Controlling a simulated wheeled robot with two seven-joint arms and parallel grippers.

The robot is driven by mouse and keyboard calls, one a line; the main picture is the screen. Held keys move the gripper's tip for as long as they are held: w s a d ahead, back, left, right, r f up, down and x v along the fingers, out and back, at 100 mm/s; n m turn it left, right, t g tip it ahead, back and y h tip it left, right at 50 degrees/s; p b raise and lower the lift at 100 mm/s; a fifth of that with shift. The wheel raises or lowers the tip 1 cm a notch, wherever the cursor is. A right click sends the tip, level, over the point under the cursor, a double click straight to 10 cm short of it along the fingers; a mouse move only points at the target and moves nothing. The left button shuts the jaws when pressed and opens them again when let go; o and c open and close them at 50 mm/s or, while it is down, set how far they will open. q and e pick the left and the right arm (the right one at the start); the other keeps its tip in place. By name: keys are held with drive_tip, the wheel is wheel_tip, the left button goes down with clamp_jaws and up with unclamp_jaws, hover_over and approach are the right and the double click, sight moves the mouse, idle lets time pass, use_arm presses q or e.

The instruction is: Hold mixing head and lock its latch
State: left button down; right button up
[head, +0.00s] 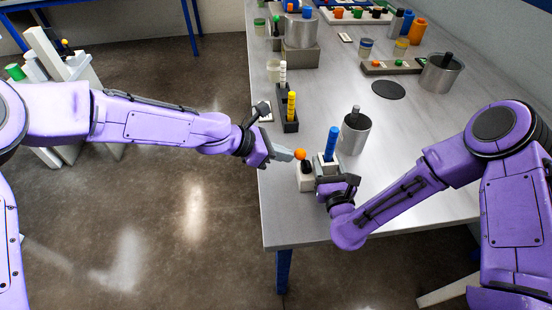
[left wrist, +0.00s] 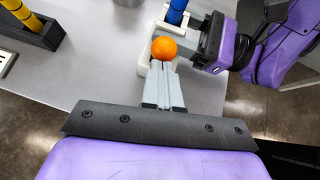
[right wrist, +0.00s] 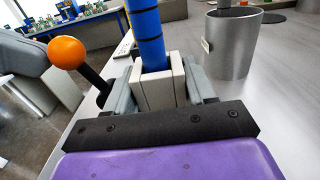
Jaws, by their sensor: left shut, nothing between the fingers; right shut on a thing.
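The mixing head is a white block (right wrist: 158,90) with an upright blue cylinder (head: 331,144), near the table's front edge. My right gripper (head: 328,178) is shut on the white block, one finger on each side in the right wrist view. The latch is a black lever (right wrist: 97,82) with an orange ball (head: 300,154), tilted left in the right wrist view, above a white base (head: 305,182). My left gripper (head: 288,155) is shut and empty, its tips right at the orange ball (left wrist: 164,48); I cannot tell whether they touch it.
A metal cup (head: 355,135) with a dark rod stands just behind the head. A dark holder with a yellow cylinder (head: 291,106) stands further back on the left. A black disc (head: 388,90) and another metal pot (head: 440,74) are at the back right. The table's right front is clear.

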use_arm(q)
drive_tip(key=shift+d+r+y, duration=0.4)
drive_tip(key=shift+d+r, duration=0.1)
drive_tip(key=shift+d, duration=0.25)
drive_tip(key=shift+d+r+y, duration=0.4)
drive_tip(key=shift+d+r, duration=0.05)
drive_tip(key=shift+d, duration=0.4)
drive_tip(key=shift+w, duration=0.1)
approach(302, 151)
drive_tip(key=v, duration=0.6)
drive_tip(key=shift+f, duration=0.1)
